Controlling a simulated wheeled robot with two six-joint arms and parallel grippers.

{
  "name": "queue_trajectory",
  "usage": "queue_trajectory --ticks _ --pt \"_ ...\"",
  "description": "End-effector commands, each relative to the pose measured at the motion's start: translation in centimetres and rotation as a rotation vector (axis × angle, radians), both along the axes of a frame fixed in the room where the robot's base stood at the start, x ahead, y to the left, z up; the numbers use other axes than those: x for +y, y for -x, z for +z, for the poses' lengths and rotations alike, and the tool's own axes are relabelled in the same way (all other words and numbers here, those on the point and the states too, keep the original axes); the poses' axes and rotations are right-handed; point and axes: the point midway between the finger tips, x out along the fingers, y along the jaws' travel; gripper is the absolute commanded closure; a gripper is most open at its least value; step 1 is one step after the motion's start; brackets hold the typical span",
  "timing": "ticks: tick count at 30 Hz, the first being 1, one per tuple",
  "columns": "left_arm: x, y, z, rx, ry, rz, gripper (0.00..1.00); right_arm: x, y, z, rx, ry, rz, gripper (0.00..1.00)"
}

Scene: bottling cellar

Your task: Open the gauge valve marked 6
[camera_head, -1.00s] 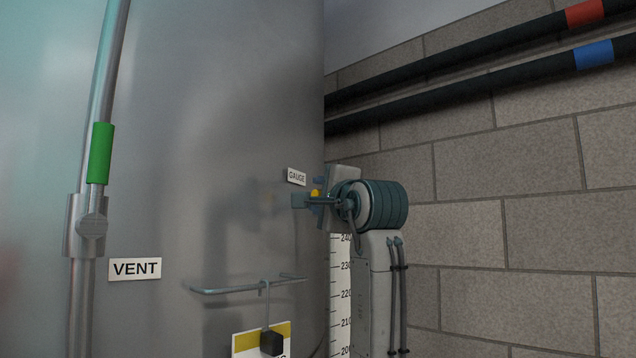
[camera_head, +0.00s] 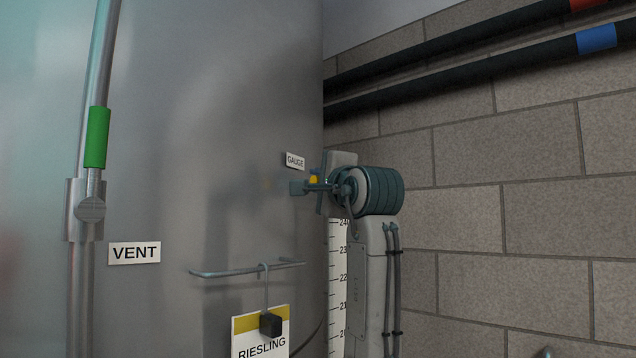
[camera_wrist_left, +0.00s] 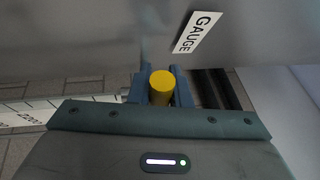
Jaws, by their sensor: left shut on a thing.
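The yellow valve handle (camera_head: 313,180) is at the right edge of the steel tank, just below the GAUGE sign (camera_head: 295,160). In the left wrist view the yellow handle (camera_wrist_left: 162,88) stands between the two blue fingers, under the tilted GAUGE sign (camera_wrist_left: 197,33). My left gripper (camera_head: 308,187) is shut on this handle. The gripper and wrist hide most of the valve body. No number 6 is readable in either view. My right gripper is not in view.
The tank wall (camera_head: 230,130) is close beside the gripper. A level scale (camera_head: 337,290) runs down behind my left arm. A VENT sign (camera_head: 134,253), a bar (camera_head: 225,271) and a RIESLING card (camera_head: 262,343) are lower left. Dark pipes (camera_head: 450,70) cross the block wall.

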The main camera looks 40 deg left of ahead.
Motion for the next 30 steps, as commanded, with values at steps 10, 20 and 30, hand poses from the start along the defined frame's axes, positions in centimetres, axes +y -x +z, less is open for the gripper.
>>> queue_trajectory --ticks 10,20,30 --pt "0.0 -0.1 -1.8 -0.209 0.016 0.001 1.0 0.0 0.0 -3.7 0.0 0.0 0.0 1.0" --pt "-0.1 -0.5 -2.8 -0.441 0.036 0.001 1.0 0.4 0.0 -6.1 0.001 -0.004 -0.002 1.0" --pt "-0.1 -0.8 -3.2 -0.568 0.047 0.001 1.0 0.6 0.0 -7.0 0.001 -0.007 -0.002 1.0"
